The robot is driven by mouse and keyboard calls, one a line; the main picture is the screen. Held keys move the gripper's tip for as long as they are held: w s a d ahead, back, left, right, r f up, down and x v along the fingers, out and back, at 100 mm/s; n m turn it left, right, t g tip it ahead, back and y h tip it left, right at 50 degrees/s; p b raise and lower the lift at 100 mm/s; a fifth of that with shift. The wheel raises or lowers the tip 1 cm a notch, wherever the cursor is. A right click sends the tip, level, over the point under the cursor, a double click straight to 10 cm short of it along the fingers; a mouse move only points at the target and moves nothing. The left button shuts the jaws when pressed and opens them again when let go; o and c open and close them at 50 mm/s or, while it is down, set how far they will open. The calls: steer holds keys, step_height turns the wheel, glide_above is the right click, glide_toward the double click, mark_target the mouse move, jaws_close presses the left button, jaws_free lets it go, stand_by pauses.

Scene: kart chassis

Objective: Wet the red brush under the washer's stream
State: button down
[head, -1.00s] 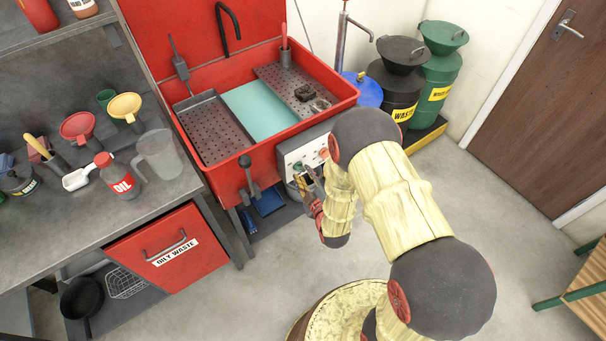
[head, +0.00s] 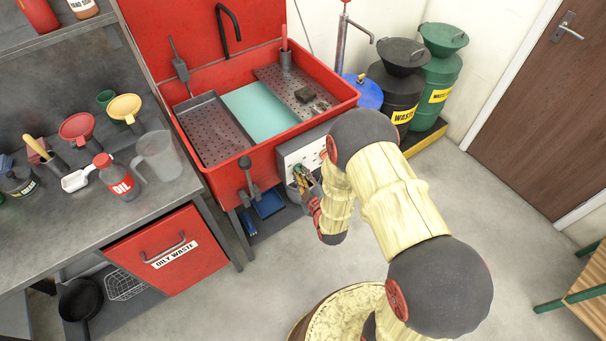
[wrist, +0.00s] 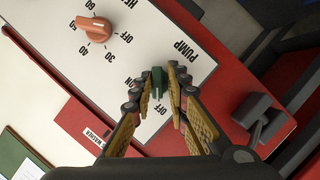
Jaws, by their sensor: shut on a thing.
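The red parts washer (head: 215,180) stands by the back wall with its lid up. The red brush (head: 284,42) stands upright in a grey holder at the washer's back right; its bristles are hidden. A black gooseneck spout (head: 229,28) hangs over the basin, and I can make out no stream from it. My gripper (head: 301,173) is at the white control panel on the washer's front. In the wrist view my gripper (wrist: 160,85) is shut on the green pump switch (wrist: 157,80), beside the words PUMP, ON and OFF.
An orange dial (wrist: 94,29) sits on the panel near the switch. A dark lever (head: 246,170) sticks out from the washer's front left. The workbench (head: 90,220) with funnels, an oil bottle and a jug stands left. Waste drums (head: 395,95) stand right. Open floor lies in front.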

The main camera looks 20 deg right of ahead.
steer(key=shift+w+d+r, duration=0.1)
steer(key=shift+w+r, duration=0.15)
steer(key=shift+r, duration=0.05)
steer(key=shift+w+d+r+m+g+y, duration=0.1)
steer(key=shift+m+g+y, duration=0.15)
steer(key=shift+m, duration=0.3)
steer(key=shift+r+m+g+y, duration=0.15)
steer(key=shift+m+y, duration=0.2)
steer(key=shift+m, duration=0.2)
steer(key=c, duration=1.9)
jaws_free()
steer(key=shift+d, duration=0.1)
steer(key=shift+f, duration=0.15)
steer(key=v, duration=1.2)
steer(key=shift+f, duration=0.2)
